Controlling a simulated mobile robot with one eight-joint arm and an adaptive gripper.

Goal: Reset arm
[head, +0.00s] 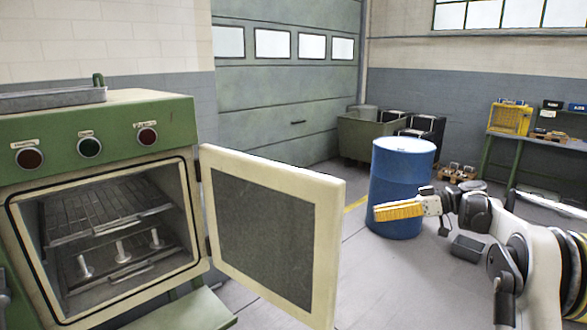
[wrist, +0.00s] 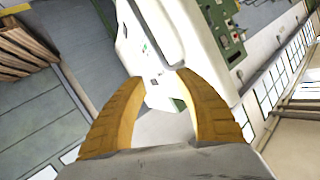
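My gripper (head: 382,213) has yellow fingers and shows at the right in the head view, on the end of my white and black arm. The arm reaches in from the right edge, and the gripper points left, in front of the blue barrel in the picture. In the wrist view my gripper (wrist: 162,76) shows two curved yellow fingers with a clear gap between their tips. It is open, with nothing held between the fingers. Past the tips in the wrist view is a white machine body (wrist: 150,45), apart from them.
A green oven (head: 110,112) stands at the left, with racks inside. Its door (head: 325,250) is wide open toward my arm's side. A blue barrel (head: 402,165) stands behind my gripper. A workbench (head: 540,143) with a yellow crate (head: 511,118) is at the back right.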

